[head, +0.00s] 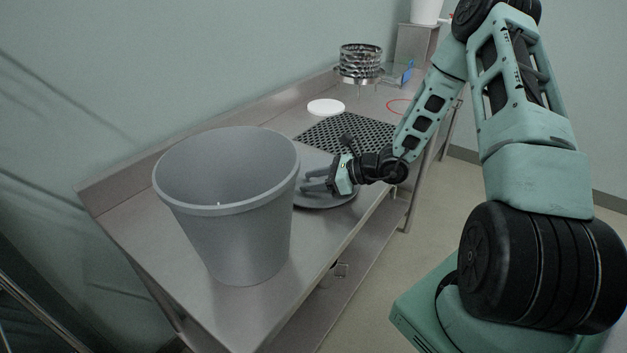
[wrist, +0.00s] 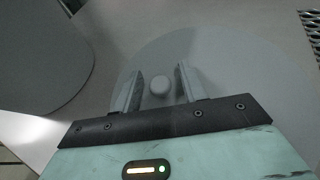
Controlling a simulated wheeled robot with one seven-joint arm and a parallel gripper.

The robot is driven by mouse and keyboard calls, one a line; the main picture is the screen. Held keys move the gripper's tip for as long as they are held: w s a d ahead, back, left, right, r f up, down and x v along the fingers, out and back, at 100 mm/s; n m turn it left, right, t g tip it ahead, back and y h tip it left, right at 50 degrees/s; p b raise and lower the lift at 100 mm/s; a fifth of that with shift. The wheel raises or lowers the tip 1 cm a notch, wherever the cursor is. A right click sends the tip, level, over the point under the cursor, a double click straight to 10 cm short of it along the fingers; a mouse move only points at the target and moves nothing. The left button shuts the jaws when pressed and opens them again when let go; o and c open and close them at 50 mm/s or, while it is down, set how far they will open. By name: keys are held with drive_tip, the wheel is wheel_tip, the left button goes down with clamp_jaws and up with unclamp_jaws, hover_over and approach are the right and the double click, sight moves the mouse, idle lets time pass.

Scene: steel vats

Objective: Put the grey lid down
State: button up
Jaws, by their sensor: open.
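The grey lid (head: 325,202) lies flat on the steel table, just right of the grey bucket; the bucket's wall hides part of it. In the wrist view the lid (wrist: 235,65) is a broad disc with a small round knob (wrist: 160,85). My gripper (head: 310,179) is low over the lid, and its wrist view (wrist: 158,76) shows the two fingers open on either side of the knob, with gaps between. The knob is not gripped.
The tall open bucket (head: 240,235) stands close left of the lid. Behind are a black perforated mat (head: 350,133), a white disc (head: 326,107) and a metal rack (head: 360,62). The table (head: 130,215) has bare steel left of the bucket.

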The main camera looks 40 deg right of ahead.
wheel_tip(320, 180, up, 5)
drive_tip(key=b, duration=0.1)
hover_over(356, 193)
drive_tip(key=shift+f, duration=0.1)
idle(0.6)
